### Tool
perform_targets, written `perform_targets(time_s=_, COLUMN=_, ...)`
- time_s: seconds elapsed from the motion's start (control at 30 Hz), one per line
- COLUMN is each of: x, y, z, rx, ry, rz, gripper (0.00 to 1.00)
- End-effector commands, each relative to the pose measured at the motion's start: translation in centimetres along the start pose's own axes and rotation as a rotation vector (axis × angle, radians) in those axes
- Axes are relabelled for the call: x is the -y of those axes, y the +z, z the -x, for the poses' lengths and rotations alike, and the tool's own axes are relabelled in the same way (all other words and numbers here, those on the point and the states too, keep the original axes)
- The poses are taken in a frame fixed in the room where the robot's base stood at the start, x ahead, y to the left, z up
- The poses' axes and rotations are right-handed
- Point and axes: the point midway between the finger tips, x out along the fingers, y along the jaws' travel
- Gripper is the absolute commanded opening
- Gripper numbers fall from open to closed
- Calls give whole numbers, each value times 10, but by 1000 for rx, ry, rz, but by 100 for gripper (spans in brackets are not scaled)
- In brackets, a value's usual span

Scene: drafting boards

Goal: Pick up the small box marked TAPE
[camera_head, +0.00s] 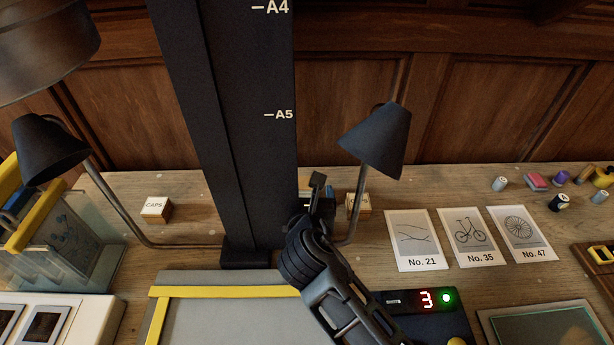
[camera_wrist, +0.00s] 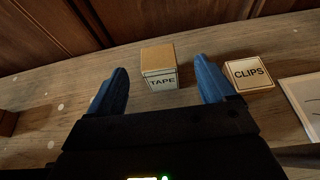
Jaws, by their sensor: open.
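The small box marked TAPE (camera_wrist: 160,80) stands upright on the wooden table in the wrist view. It is a brown cardboard box with a white label facing me. My gripper (camera_wrist: 160,88) is open, with its two blue fingers apart on either side of the box's near end, and nothing is held. Whether the fingers reach level with the box I cannot tell. In the head view my gripper (camera_head: 318,192) is beside the dark column, and the TAPE box is not clearly visible there.
A box marked CLIPS (camera_wrist: 248,73) stands close to the right finger. A box marked CAPS (camera_head: 155,209) is left of the dark column (camera_head: 225,130). A desk lamp (camera_head: 378,140) leans near my gripper. Several picture cards (camera_head: 470,237) lie to the right.

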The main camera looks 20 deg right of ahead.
Motion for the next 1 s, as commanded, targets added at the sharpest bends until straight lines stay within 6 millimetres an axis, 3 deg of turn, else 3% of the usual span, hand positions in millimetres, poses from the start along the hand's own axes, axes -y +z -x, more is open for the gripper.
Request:
perform_targets(time_s=0.37, x=-1, y=-2, z=-31, rx=-1, ry=-1, rz=1, gripper=83)
perform_targets(time_s=0.7, x=-4, y=-10, z=-73, rx=0, ry=0, rz=1, gripper=83)
perform_targets(time_s=1.0, x=-4, y=-10, z=-78, rx=0, ry=0, rz=0, gripper=83)
